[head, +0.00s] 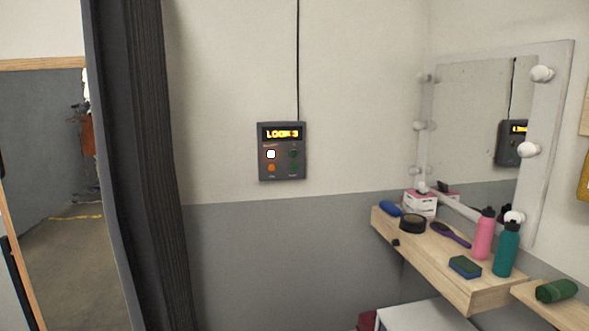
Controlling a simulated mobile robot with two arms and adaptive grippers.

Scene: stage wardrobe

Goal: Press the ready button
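A dark grey control box (282,151) is fixed to the wall near the middle of the head view, with a cable running up from it. Its lit display (282,133) reads "LOOK 3" in yellow. Below are a white, bright button (271,154) at upper left, a dark green button (294,154) at upper right, an orange button (271,168) at lower left and a green button (293,168) at lower right. The small labels are too blurred to tell which one is ready. Neither of my grippers is in view.
A dark curtain (141,160) hangs left of the box. At right, a wooden shelf (470,290) below a bulb-framed mirror (484,120) holds a pink bottle (483,236), a teal bottle (507,250) and smaller items. The wall around the box is clear.

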